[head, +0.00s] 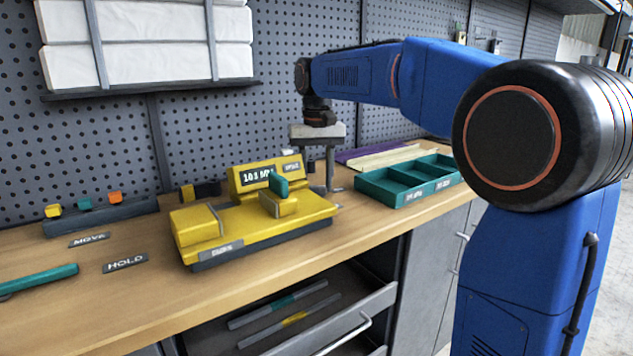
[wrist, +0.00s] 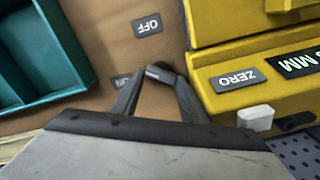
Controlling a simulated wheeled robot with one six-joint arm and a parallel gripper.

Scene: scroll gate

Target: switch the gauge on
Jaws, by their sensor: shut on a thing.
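The yellow gauge (head: 252,212) sits on the workbench, with a display (head: 257,177) that is lit with digits. In the wrist view the gauge (wrist: 250,90) is at the right, with a ZERO label (wrist: 236,79) and a white button (wrist: 255,118). My gripper (head: 319,188) points down just right of the gauge. In the wrist view its fingertips (wrist: 158,76) meet on a small dark grey switch lever (wrist: 157,71), mostly hidden by the fingers. An OFF label (wrist: 148,25) lies beyond it; another label (wrist: 121,80) is partly hidden beside the left finger.
A green divided tray (head: 408,180) is right of my gripper, close by. A pegboard wall (head: 270,120) stands behind. A rack with coloured blocks (head: 100,214) and a green bar (head: 40,281) are at left. An open drawer (head: 300,310) is below the bench front.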

